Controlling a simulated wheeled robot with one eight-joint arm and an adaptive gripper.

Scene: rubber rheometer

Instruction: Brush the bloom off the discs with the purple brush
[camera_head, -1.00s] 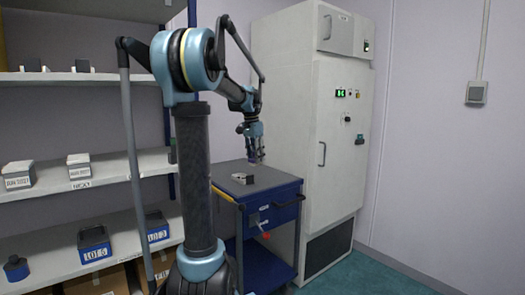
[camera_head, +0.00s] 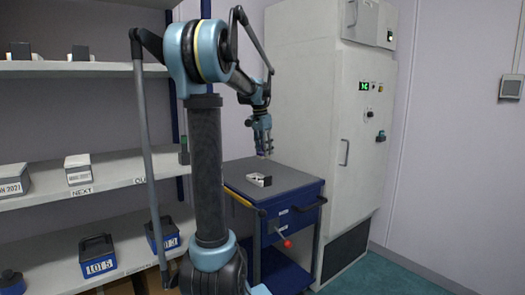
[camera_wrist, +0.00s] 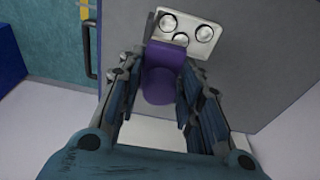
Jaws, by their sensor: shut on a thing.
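My gripper (camera_wrist: 163,100) is shut on the purple brush (camera_wrist: 160,85), which sits between its fingers in the wrist view. Just beyond the brush's far end is a white tray (camera_wrist: 214,20) with three round pale discs (camera_wrist: 203,32) with dark rims. The brush overlaps the tray's near edge in this view; I cannot tell whether it touches a disc. In the head view my gripper (camera_head: 262,138) points down above the small tray (camera_head: 259,180) on the grey cart top (camera_head: 290,174). The bloom is too small to make out.
The blue cart (camera_head: 292,212) has a drawer handle at the right and a red knob (camera_head: 287,243) at the front. A tall white cabinet (camera_head: 320,140) stands right behind it. Shelves (camera_head: 90,190) with boxes and blue bins (camera_head: 97,258) stand at left. Most of the cart top is clear.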

